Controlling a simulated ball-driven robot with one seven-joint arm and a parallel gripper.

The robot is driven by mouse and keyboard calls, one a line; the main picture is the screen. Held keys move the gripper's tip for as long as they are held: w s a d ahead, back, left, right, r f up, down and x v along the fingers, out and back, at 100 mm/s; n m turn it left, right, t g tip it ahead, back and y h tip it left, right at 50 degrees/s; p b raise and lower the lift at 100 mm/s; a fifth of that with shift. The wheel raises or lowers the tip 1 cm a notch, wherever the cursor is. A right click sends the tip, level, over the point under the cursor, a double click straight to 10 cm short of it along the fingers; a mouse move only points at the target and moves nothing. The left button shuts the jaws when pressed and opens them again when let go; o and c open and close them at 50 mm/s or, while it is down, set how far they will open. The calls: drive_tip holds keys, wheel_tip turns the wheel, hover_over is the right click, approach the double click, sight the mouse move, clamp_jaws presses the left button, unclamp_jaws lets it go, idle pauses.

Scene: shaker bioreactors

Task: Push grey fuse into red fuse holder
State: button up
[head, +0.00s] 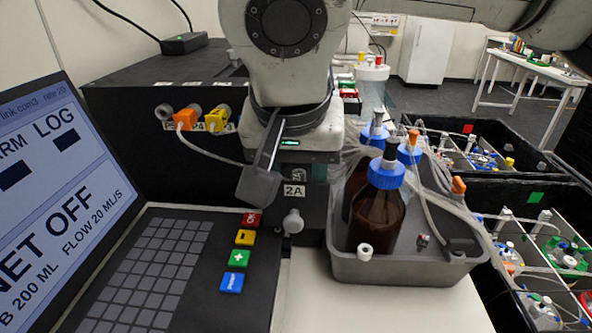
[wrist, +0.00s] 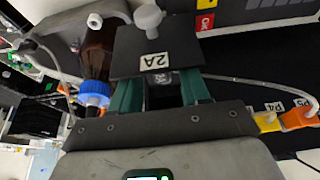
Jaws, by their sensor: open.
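In the wrist view, my gripper (wrist: 160,90) is open, with its two teal fingers apart in front of a black panel marked 2A (wrist: 155,62). A small dark grey piece shows between the fingers, too shadowed to name. In the head view, my wrist hides most of the area above the 2A label (head: 294,190). A pale grey knob (head: 293,221) sticks out just below that label; it also shows in the wrist view (wrist: 148,17). I cannot tell whether either grey piece is the fuse. I cannot make out a red fuse holder in either view.
A grey tray (head: 400,270) with brown bottles (head: 377,218) stands right of my gripper. A laptop (head: 60,150) and a keypad with coloured keys (head: 237,258) are at left. Orange (head: 186,119) and yellow (head: 218,118) connectors carry a tube. Black crates (head: 500,185) stand at right.

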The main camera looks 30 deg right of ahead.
drive_tip(key=v, duration=1)
drive_tip(key=shift+r, duration=0.35)
drive_tip(key=shift+s+a, duration=0.1)
drive_tip(key=shift+a, duration=0.05)
